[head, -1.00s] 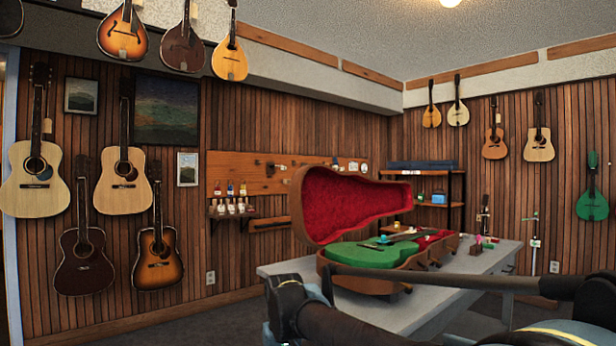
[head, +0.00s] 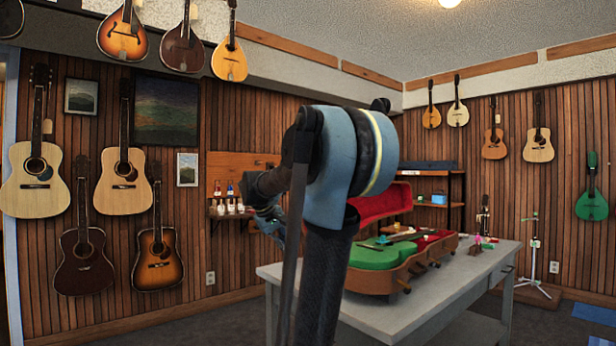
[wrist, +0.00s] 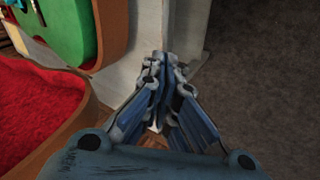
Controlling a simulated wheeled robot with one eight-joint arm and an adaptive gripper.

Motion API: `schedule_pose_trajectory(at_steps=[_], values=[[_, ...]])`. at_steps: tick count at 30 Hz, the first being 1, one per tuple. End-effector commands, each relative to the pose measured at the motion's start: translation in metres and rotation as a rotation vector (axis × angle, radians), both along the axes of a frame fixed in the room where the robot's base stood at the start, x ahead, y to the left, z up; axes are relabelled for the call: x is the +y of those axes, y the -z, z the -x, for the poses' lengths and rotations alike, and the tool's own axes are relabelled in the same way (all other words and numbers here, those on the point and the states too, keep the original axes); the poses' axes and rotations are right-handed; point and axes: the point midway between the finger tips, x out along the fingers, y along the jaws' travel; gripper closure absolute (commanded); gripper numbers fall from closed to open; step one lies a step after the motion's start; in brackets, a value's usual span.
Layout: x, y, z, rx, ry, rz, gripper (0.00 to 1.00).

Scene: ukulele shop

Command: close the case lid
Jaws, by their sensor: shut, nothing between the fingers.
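The brown case stands on the grey table, with its body rim (head: 418,262) to the right of my arm. Its red-lined lid (head: 385,202) is raised at the back, and my arm hides its left part. A green instrument (head: 385,255) lies in the case; it also shows in the wrist view (wrist: 62,25). At the left of the wrist view is red lining (wrist: 30,105) inside a brown rim. My gripper (wrist: 160,65) is shut and empty, apart from the rim, over the table's edge. In the head view my arm mostly hides it.
The grey table (head: 480,268) carries the case and small items at its right. Dark floor (wrist: 265,90) is open beside the table in the wrist view. A shelf (head: 436,215) stands behind. Guitars hang on the wood-panelled walls.

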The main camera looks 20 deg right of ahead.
Motion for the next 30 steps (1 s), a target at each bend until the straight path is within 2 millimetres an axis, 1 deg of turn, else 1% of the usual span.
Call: schedule_pose_trajectory(at_steps=[1, 5, 6, 11, 15, 24, 30], values=[[-0.003, -0.012, -0.020, -0.001, -0.005, 0.027, 1.00], [-0.012, -0.039, -0.068, -0.006, -0.017, 0.103, 1.00], [-0.015, -0.046, -0.083, -0.008, -0.020, 0.127, 1.00], [-0.023, -0.075, -0.142, -0.013, -0.036, 0.222, 1.00], [-0.029, -0.096, -0.193, -0.018, -0.050, 0.304, 1.00], [-0.036, -0.129, -0.301, -0.028, -0.077, 0.481, 1.00], [-0.042, -0.147, -0.365, -0.026, -0.083, 0.614, 1.00]])
